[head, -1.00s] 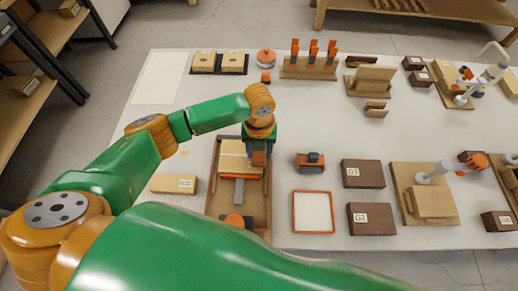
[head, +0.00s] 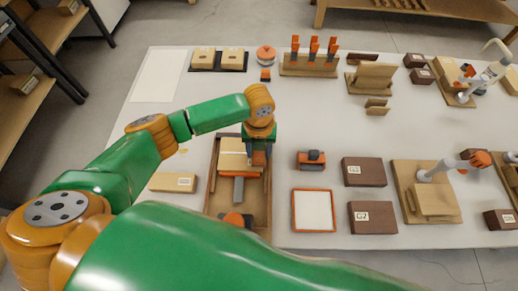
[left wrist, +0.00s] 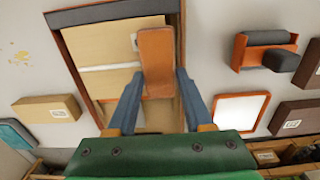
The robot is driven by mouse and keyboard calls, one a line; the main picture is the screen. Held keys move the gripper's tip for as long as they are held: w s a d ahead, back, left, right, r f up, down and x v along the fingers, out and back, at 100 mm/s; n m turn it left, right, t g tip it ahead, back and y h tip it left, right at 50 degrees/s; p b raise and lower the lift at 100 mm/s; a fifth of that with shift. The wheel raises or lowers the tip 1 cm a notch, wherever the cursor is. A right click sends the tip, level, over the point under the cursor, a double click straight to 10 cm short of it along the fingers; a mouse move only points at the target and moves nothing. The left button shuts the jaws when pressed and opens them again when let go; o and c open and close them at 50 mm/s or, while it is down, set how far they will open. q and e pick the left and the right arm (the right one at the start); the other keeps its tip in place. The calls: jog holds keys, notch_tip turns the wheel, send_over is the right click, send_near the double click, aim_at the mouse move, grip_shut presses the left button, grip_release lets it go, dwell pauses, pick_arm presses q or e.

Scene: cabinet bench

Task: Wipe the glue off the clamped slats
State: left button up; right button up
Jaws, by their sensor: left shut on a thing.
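Pale wooden slats (head: 232,160) lie side by side in a brown wooden frame (head: 212,192); they also show in the left wrist view (left wrist: 95,46). A whitish strip of glue (left wrist: 108,68) runs across them there. A grey clamp bar (head: 238,188) and an orange clamp part (head: 236,219) lie nearer in the frame. My left gripper (head: 260,157) is above the right side of the slats. In the left wrist view it (left wrist: 157,90) is shut on an orange-brown wiping block (left wrist: 156,60), which overlaps the strip's right end. I cannot tell whether it touches. My right gripper is out of view.
Right of the frame are an orange-and-black tool (head: 311,159), an orange-rimmed white tray (head: 313,211) and dark labelled boxes (head: 364,172). A labelled wooden block (head: 172,182) lies left. Orange clamps (head: 314,50) stand at the back. The table's left is mostly clear.

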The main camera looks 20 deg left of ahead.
aim_at(223, 157)
pick_arm(q)
jog(key=shift+s+a+r+p, duration=0.15)
jog(key=shift+s+a+p, duration=0.1)
jog(key=shift+a+p, duration=0.55)
jog(key=shift+s+a+f+p, duration=0.1)
jog(key=shift+s+a+p, duration=0.2)
jog(key=shift+a, duration=0.45)
jog(key=shift+s+a+f+p, duration=0.15)
jog(key=shift+a+p, duration=0.15)
jog(key=shift+a, duration=0.45)
jog(key=shift+s+a+p, duration=0.25)
jog(key=shift+a+p, duration=0.05)
jog(key=shift+a, duration=0.45)
jog(key=shift+s+a+r+p, duration=0.1)
jog(key=shift+a+p, duration=0.1)
jog(key=shift+a, duration=0.2)
jog(key=shift+s+a+p, duration=0.1)
jog(key=shift+a+p, duration=0.05)
jog(key=shift+a, duration=0.2)
jog(key=shift+s+a+p, duration=0.15)
jog(key=shift+s+a, duration=0.05)
jog(key=shift+a, duration=0.45)
jog(key=shift+s+a+p, duration=0.15)
jog(key=shift+s+a, duration=0.05)
jog(key=shift+a, duration=0.45)
jog(key=shift+d, duration=0.15)
